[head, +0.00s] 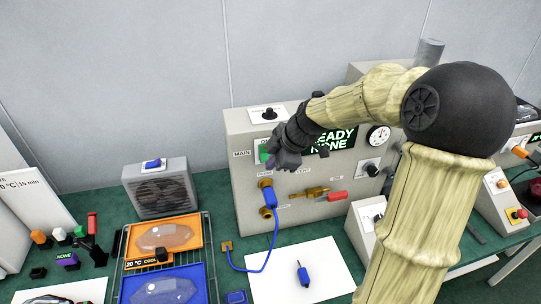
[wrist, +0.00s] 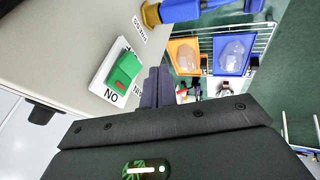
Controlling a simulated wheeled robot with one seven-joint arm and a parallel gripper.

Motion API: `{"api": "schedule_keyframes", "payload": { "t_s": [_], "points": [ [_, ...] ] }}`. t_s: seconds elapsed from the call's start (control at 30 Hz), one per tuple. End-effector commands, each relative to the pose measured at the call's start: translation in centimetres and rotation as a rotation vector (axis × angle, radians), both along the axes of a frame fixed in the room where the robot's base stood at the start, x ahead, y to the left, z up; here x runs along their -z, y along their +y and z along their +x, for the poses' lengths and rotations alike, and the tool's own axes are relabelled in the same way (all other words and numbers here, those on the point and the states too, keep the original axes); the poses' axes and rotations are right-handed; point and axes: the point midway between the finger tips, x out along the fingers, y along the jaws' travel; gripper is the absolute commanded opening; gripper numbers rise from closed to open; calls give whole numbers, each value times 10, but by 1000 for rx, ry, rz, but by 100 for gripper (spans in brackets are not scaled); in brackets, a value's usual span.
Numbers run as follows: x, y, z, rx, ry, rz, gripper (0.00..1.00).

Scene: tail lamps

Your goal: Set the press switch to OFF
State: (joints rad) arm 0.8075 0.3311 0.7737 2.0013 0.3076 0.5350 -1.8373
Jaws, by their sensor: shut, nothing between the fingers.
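A green rocker switch (head: 263,151) sits on a white plate on the front of the beige cabinet (head: 246,190), partly hidden by my gripper in the head view. It shows clearly in the wrist view (wrist: 124,69), where an ON label beside it appears upside down. My gripper (head: 273,160) is shut and empty, just in front of the panel at the switch's right and lower side. Its fingers (wrist: 157,84) lie beside the switch plate in the wrist view. I cannot tell whether they touch it. An OFF label cannot be made out.
A blue plug (head: 269,197) with a cable sits below the switch. A brass valve with a red handle (head: 337,196), a gauge (head: 378,136) and a lit display (head: 335,140) are to the right. A black knob (head: 269,114) stands on the cabinet top. Orange (head: 190,222) and blue trays stand left.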

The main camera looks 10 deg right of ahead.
Motion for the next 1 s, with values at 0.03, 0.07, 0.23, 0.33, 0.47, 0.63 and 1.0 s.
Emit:
{"api": "schedule_keyframes", "payload": {
  "t_s": [0.03,0.07,0.23,0.33,0.47,0.63,1.0],
  "points": [
    [0,1,6,-3,2,2,0],
    [1,2,9,-3,2,2,0],
    [7,1,24,-1,1,2,0],
    [9,0,27,-1,0,0,0],
    [10,0,28,0,0,-1,0],
    [10,0,28,0,0,0,0],
    [20,-1,33,3,-74,1,0]
  ]
}}
